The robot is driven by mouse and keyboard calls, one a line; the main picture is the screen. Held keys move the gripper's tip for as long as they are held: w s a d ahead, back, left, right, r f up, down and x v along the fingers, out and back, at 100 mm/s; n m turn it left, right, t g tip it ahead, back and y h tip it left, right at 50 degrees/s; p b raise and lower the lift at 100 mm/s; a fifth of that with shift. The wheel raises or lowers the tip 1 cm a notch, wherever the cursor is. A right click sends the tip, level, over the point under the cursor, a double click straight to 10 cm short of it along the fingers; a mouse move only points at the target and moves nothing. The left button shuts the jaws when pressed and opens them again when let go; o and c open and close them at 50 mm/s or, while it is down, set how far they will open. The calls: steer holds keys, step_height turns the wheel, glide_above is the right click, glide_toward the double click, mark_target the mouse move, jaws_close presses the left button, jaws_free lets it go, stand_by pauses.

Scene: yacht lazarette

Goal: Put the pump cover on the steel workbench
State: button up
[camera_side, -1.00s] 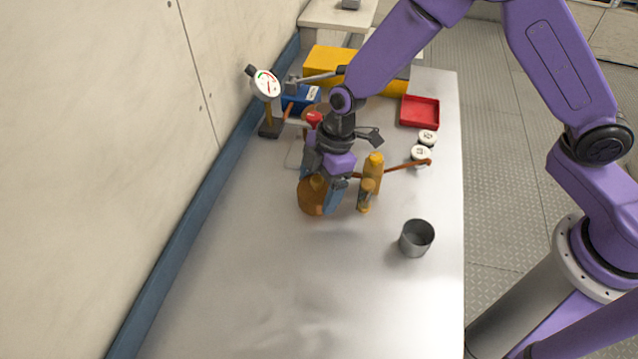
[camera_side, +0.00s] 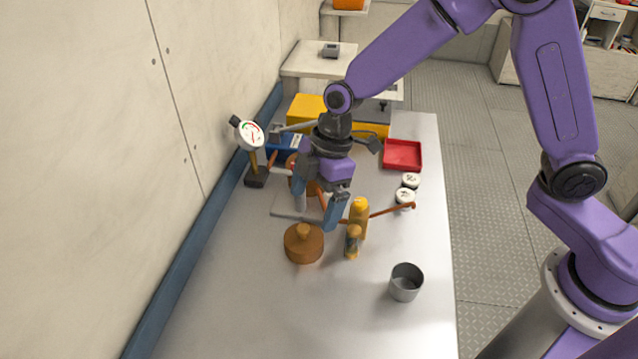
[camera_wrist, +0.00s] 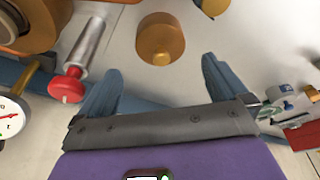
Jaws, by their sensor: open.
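The pump cover (camera_side: 303,244), a round orange-brown lid with a knob on top, rests upright on the bare steel workbench (camera_side: 235,315). In the wrist view the cover (camera_wrist: 160,40) lies beyond the fingertips, between their lines. My gripper (camera_side: 318,207) is open and empty, above and behind the cover in the side view, apart from it. Both blue fingers also show spread in the wrist view (camera_wrist: 162,75). Nothing hides the cover in the side view.
A grey cup (camera_side: 405,283) is further right. A gauge (camera_side: 249,135), red tray (camera_side: 402,155) and yellow box (camera_side: 306,109) are behind. The front of the bench is clear.

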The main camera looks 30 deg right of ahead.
steer(key=s+d+r+m+h, duration=0.1)
steer(key=s+d+r, duration=0.3)
steer(key=s+d, duration=0.6)
steer(key=s+d+r+m+h, duration=0.1)
steer(key=s+d+r+m, duration=0.3)
steer(key=s+d, duration=0.7)
steer(key=s, duration=0.3)
steer(key=shift+r+h, duration=0.2)
steer(key=shift+h, duration=0.2)
